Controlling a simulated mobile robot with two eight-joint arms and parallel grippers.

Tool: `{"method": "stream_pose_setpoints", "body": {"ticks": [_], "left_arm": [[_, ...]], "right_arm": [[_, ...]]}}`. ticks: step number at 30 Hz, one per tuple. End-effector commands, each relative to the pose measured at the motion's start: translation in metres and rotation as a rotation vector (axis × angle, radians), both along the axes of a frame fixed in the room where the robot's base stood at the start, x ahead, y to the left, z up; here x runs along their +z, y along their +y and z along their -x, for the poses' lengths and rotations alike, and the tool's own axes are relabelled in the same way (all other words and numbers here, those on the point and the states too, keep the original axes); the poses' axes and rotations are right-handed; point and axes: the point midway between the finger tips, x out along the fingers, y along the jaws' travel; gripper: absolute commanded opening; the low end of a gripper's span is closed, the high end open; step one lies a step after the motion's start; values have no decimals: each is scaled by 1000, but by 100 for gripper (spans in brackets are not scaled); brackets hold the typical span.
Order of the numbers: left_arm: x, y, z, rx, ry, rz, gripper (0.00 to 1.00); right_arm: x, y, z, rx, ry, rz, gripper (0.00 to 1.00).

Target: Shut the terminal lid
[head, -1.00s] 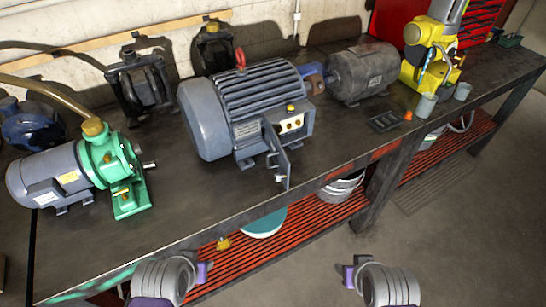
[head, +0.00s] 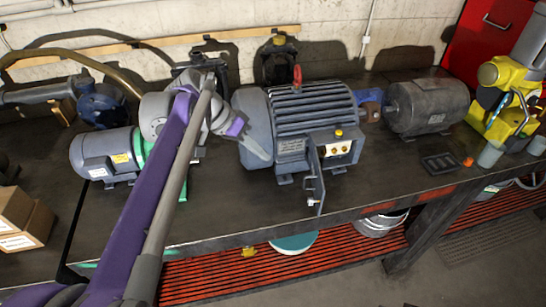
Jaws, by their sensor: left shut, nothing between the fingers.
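The big grey finned motor (head: 300,108) with a red lifting eye stands on the dark workbench. Its terminal box (head: 337,150) faces the front, and pale terminals show inside it. The grey terminal lid (head: 316,180) stands open, swung out towards the bench's front edge from the box's left side. My left gripper (head: 262,153) is shut and empty. In the picture it overlaps the motor's left end, to the left of the lid and apart from it. I cannot tell whether it touches the motor. My right gripper is out of view.
My left arm crosses in front of a green-and-grey pump motor (head: 100,155). A dark grey motor (head: 428,106) and a yellow machine (head: 505,100) stand to the right. A small black tray (head: 442,162) lies on the bench. Bare bench (head: 255,205) lies before the lid's left side.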

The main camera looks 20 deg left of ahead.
Motion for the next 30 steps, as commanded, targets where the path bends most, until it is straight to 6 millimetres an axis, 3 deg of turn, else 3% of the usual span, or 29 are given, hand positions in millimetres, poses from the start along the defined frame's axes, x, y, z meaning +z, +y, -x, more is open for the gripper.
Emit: {"method": "stream_pose_setpoints", "body": {"ticks": [11, 18, 30], "left_arm": [[-65, -44, -21, -3, 2, -1, 0], [-65, -75, -15, -1, 0, -2, 0], [-66, -82, -13, 2, 2, -2, 0]], "right_arm": [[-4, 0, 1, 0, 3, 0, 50], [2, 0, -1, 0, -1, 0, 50], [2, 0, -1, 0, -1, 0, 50]]}}
